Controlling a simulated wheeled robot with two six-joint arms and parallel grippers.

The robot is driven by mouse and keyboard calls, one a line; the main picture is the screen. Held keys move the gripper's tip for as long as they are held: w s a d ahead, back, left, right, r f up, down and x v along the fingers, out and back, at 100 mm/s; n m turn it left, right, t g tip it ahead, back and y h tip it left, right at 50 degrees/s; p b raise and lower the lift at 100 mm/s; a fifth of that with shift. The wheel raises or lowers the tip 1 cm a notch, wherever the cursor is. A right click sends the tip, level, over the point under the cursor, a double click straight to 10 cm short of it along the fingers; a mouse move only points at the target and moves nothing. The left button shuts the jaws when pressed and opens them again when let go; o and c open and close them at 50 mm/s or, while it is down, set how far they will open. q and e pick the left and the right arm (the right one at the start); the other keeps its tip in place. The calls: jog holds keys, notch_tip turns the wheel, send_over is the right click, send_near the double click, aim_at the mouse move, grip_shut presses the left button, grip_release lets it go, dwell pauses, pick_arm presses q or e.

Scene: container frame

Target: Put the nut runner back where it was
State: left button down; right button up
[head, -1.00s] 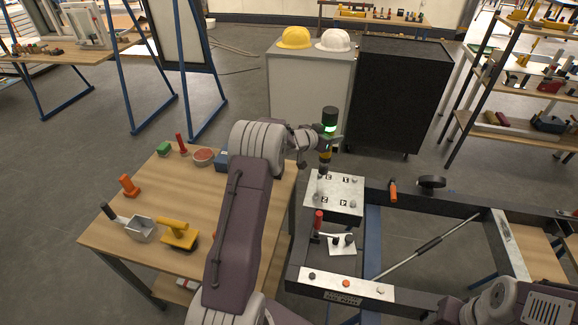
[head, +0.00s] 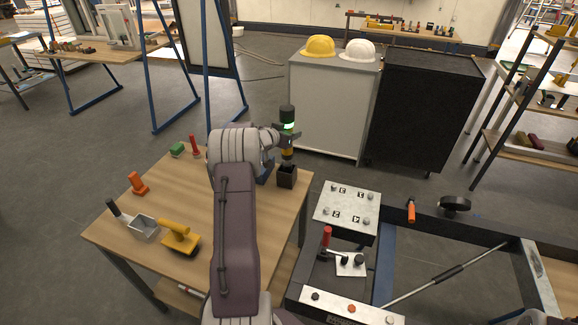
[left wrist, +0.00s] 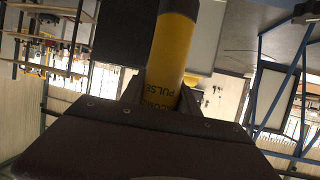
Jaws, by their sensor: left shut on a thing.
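The nut runner (head: 287,116) has a black top, a glowing green ring and a yellow lower body. My left gripper (head: 287,136) is shut around it and holds it upright. In the left wrist view the yellow body of the nut runner (left wrist: 172,48) with black lettering sits between the fingers. A black square holder (head: 287,179) stands at the right back edge of the wooden table, directly below the tool. My right gripper is not in view.
The dark frame with a bolted plate (head: 347,207) and a red-handled clamp (head: 327,237) lies to the right.

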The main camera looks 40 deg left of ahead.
pick_arm(q)
notch_tip(320, 180, down, 6)
jog(key=shift+f+b, duration=0.1)
jog(key=shift+b, duration=0.6)
jog(key=shift+a+f, duration=0.1)
jog(key=c, duration=0.9)
grip_release()
jog(key=shift+s+f, duration=0.1)
jog(key=shift+f, duration=0.05)
